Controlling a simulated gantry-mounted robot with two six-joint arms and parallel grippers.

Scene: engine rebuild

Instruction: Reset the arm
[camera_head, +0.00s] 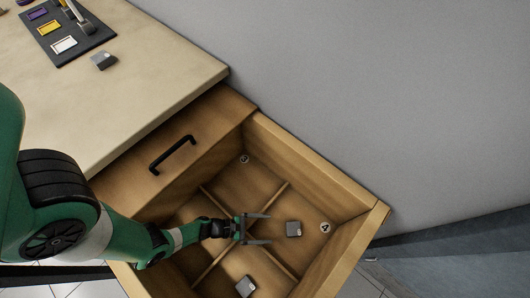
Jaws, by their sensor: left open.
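My left gripper (258,229) is over the open wooden drawer (350,238). Its two fingers are spread apart and nothing shows between them. My green left arm comes in from the left across the drawer's front. A small grey block (293,229) lies in the drawer just right of the fingertips, apart from them. A second grey block (245,286) lies in a lower compartment. My right gripper is out of view.
Thin dividers split the drawer into compartments; round labels (325,227) mark some. On the wooden tabletop (150,75) lie a grey block (104,60) and a dark board (54,38) with coloured slots. A grey wall stands behind.

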